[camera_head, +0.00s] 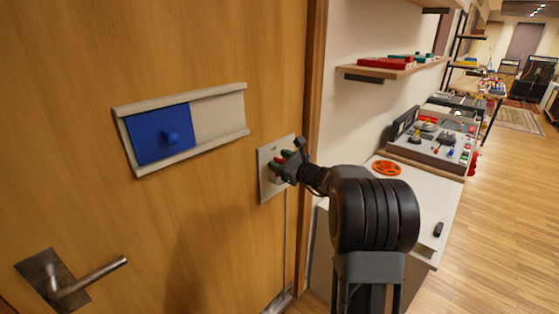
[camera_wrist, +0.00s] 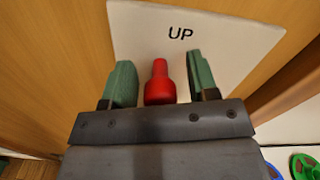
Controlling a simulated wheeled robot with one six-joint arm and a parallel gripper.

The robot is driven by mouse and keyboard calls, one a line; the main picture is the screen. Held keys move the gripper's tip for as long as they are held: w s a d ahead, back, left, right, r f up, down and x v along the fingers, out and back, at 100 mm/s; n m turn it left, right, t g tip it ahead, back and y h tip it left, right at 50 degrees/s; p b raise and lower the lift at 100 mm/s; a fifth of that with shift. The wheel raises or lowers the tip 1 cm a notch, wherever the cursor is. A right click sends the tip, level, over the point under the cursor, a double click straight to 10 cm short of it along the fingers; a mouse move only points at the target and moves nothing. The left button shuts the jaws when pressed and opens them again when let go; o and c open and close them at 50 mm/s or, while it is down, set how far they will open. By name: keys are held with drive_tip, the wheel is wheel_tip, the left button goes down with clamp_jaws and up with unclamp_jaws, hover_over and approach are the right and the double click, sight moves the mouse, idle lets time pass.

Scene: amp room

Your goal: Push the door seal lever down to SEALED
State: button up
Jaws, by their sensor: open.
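The door seal lever (camera_wrist: 159,84) is a red handle on a pale plate (camera_wrist: 231,30) marked UP in the wrist view. The same plate shows in the head view (camera_head: 265,181), fixed to the wooden door near its right edge. My gripper (camera_head: 284,164) is at the plate in the head view and hides much of it. In the wrist view my gripper (camera_wrist: 159,80) is open, with one green fingertip on each side of the red lever. Gaps show between the lever and both fingertips. The lever's lower end is hidden by my gripper's body.
A blue sliding panel (camera_head: 158,134) in a pale frame is on the door, left of the plate. A metal door handle (camera_head: 90,277) is lower left. Right of the door are a shelf (camera_head: 385,70) and a white counter (camera_head: 420,188) with an orange reel (camera_head: 386,168) and a control console (camera_head: 440,138).

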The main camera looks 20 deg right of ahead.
drive_tip(key=shift+w, duration=0.15)
clamp_jaws()
idle(0.5)
